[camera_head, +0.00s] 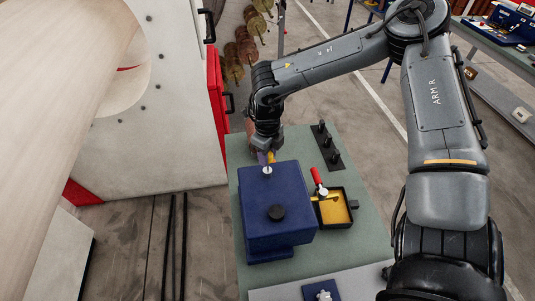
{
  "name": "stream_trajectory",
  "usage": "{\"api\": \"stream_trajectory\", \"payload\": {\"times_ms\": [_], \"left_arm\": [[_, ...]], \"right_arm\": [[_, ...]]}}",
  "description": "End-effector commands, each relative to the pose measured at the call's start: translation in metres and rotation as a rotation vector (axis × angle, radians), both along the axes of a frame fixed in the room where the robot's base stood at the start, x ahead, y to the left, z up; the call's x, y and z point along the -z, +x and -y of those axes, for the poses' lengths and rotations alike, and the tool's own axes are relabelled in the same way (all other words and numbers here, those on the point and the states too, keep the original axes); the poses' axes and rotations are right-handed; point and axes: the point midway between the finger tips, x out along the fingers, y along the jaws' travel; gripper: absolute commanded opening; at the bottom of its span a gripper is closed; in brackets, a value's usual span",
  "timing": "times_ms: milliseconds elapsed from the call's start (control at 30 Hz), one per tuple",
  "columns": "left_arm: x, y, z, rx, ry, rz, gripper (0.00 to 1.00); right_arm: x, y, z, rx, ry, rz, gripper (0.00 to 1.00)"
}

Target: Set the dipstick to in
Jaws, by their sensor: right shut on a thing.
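My right gripper (266,156) points down at the back edge of the housing. It is shut on what appears to be the dipstick, of which only a small yellow part (271,157) shows between and beside the fingers. The rest of the dipstick is hidden, and I cannot tell how deep it sits. My left gripper is out of the picture.
A black-rimmed tray (345,213) with a yellow inside and a red-handled tool (318,178) lies right of the housing. A black rack with several knobs (327,144) stands behind. Green bench top (370,232) is clear at right. A white panel (175,110) stands at left.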

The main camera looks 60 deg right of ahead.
Motion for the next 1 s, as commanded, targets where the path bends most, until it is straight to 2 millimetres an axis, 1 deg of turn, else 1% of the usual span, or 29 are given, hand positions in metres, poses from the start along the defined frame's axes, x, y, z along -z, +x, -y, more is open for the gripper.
{"api": "stream_trajectory", "payload": {"times_ms": [167, 200, 367, 633, 767, 867, 1000], "left_arm": [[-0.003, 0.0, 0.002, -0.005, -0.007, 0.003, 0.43], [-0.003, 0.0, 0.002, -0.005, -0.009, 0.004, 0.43], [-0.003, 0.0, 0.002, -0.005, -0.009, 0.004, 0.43], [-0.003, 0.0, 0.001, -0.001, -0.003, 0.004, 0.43], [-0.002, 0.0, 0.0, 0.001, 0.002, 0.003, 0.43], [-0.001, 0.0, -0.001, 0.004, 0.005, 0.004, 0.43], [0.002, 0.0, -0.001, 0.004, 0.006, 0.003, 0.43]], "right_arm": [[-0.002, 0.0, 0.0, 0.0, 0.0, -0.001, 0.0], [-0.002, 0.0, 0.0, 0.0, 0.0, -0.001, 0.38], [-0.002, 0.0, 0.0, 0.0, 0.0, -0.001, 0.62], [-0.002, 0.0, 0.0, 0.0, 0.0, 0.0, 0.63], [-0.006, 0.0, 0.0, 0.0, -0.001, 0.001, 0.63], [-0.014, 0.001, 0.0, -0.001, -0.001, 0.003, 0.63], [-0.033, 0.001, 0.0, -0.001, -0.003, 0.005, 0.63]]}}
